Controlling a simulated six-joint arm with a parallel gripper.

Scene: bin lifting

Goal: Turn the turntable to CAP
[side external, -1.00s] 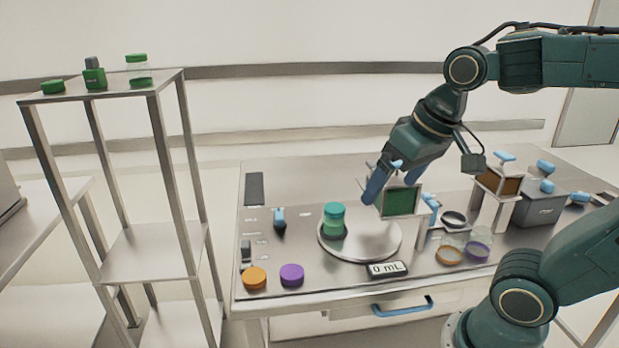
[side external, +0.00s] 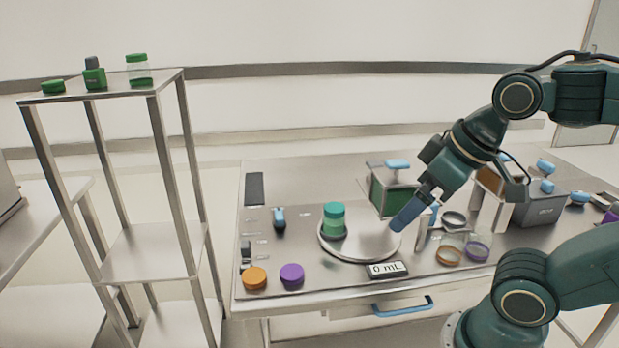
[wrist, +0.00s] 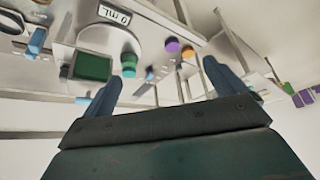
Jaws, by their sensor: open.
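The turntable (side external: 362,246) is a round pale metal disc on the workbench. A jar with a teal lid and green contents (side external: 334,220) stands upright on its left part. The jar also shows in the wrist view (wrist: 129,66), beside the disc (wrist: 108,42). My gripper (side external: 398,226) has blue fingers and is over the right edge of the disc, apart from the jar. In the wrist view its two fingers (wrist: 162,85) are spread with nothing between them. I cannot tell whether a fingertip touches the disc. No CAP marking is readable.
A dispenser with a green window (side external: 392,198) stands behind the disc, and a brown-windowed one (side external: 488,180) is to the right. A display reading 0 mL (side external: 387,269) is in front. Orange (side external: 254,278) and purple (side external: 291,275) lids lie front left. A shelf (side external: 110,92) stands left.

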